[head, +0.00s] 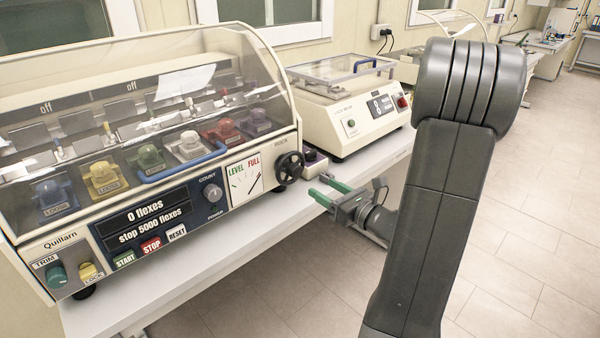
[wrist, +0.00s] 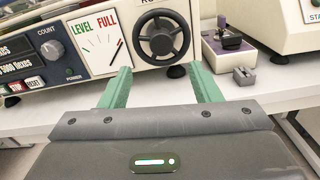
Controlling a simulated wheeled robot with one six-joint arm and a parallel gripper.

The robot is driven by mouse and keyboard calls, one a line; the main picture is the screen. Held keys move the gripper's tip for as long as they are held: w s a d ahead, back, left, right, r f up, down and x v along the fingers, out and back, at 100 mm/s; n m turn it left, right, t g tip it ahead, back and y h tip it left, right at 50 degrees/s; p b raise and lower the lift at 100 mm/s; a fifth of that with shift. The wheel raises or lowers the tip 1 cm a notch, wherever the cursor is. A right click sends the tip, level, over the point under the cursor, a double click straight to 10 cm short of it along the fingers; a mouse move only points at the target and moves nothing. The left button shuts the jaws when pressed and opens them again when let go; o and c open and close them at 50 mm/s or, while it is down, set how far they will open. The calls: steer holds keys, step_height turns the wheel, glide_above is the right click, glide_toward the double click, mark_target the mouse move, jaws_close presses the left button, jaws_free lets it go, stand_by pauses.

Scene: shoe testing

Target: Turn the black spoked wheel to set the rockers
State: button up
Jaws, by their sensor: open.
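The black spoked wheel (head: 289,168) is on the right end of the cream flexing machine's front, below the word ROCK. In the wrist view the wheel (wrist: 162,37) stands ahead, upright and facing me. My gripper (head: 327,191) is open and empty, right of and below the wheel in the head view. Its green fingers (wrist: 160,88) point toward the wheel, apart from it. The rockers (head: 110,145) are behind the clear cover, partly hidden by glare.
A small purple-topped block (wrist: 229,42) sits on the bench right of the wheel, with a grey metal piece (wrist: 244,76) near it. A second cream machine (head: 352,115) stands further right. The white bench edge (head: 190,283) runs below; floor on the right is clear.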

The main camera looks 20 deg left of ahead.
mark_target(298, 173)
steer(key=p+x, duration=0.1)
steer(key=x, duration=0.9)
steer(key=shift+w+a+r+p, duration=0.1)
steer(key=shift+w+a+p, duration=0.1)
steer(key=shift+p, duration=0.15)
steer(key=c, duration=1)
steer(key=shift+n+b, duration=0.3)
steer(key=shift+b, duration=0.25)
